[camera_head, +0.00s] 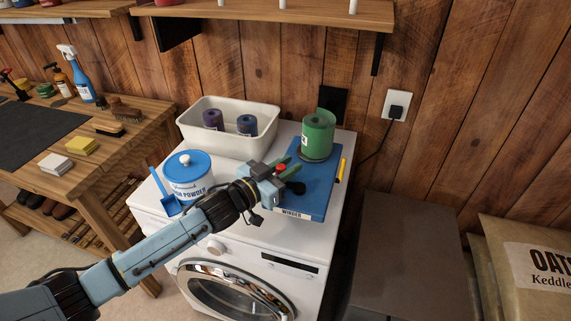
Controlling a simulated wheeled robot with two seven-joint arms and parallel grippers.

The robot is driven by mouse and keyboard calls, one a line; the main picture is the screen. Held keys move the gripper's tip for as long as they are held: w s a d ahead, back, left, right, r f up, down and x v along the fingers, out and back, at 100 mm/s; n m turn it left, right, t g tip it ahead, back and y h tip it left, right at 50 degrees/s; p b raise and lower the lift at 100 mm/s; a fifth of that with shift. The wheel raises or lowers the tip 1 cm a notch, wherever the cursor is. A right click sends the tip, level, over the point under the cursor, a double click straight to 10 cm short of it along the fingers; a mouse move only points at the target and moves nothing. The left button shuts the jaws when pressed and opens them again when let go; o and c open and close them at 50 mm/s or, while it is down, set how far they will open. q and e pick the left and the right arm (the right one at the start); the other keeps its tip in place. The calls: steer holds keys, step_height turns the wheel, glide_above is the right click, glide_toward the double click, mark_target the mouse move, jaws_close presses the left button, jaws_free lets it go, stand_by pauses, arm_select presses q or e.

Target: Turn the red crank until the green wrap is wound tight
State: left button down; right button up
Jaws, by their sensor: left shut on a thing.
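The blue winder (316,196) lies on top of the white washing machine, with its label "WINDER" on the front edge. The green wrap (318,138) stands upright as a roll at the winder's back, with a loose-looking flap at its top. A little of the red crank (281,168) shows between the fingers of my left gripper (284,172), which is shut on it. A dark round knob (296,188) sits just right of the fingers. The gripper hides most of the crank. My right gripper is not in view.
A white bin (229,112) with two dark rolls stands behind left. A blue-lidded powder tub (188,180) and a blue scoop (166,196) are left of my gripper. A yellow marker (341,170) lies right of the winder. A wooden shelf (270,14) hangs above.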

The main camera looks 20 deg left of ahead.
arm_select(q)
steer(key=shift+w+r+m+g+h+p, duration=0.1)
steer(key=shift+w+m+g+h+p, duration=0.25)
steer(key=shift+m+g+h, duration=0.5)
steer(key=shift+w+d+m+g+h, duration=0.15)
steer(key=shift+m+g+h, duration=0.3)
steer(key=shift+h, duration=0.15)
steer(key=shift+w+d+m+g+h, duration=0.1)
steer(key=shift+m+g+h, duration=0.25)
steer(key=shift+h, duration=0.2)
steer(key=shift+w+d+f+m+g+h+b, duration=0.1)
steer(key=shift+d+m+g+h+b, duration=0.1)
steer(key=shift+m+g+h+b, duration=0.4)
steer(key=shift+w+d+f+m+g+h+b, duration=0.15)
steer(key=shift+m+g+h+b, duration=0.25)
steer(key=shift+m+g, duration=0.2)
steer(key=shift+d+r+m+g+h+b, duration=0.15)
steer(key=shift+m+g+h+b, duration=0.25)
steer(key=shift+g, duration=0.35)
steer(key=shift+d+f+m+g+h+b, duration=0.15)
steer(key=shift+m+g+h+b, duration=0.25)
steer(key=shift+g, duration=0.3)
steer(key=shift+r, duration=0.1)
steer(key=c, duration=1.2)
jaws_free()
steer(key=shift+d, duration=0.1)
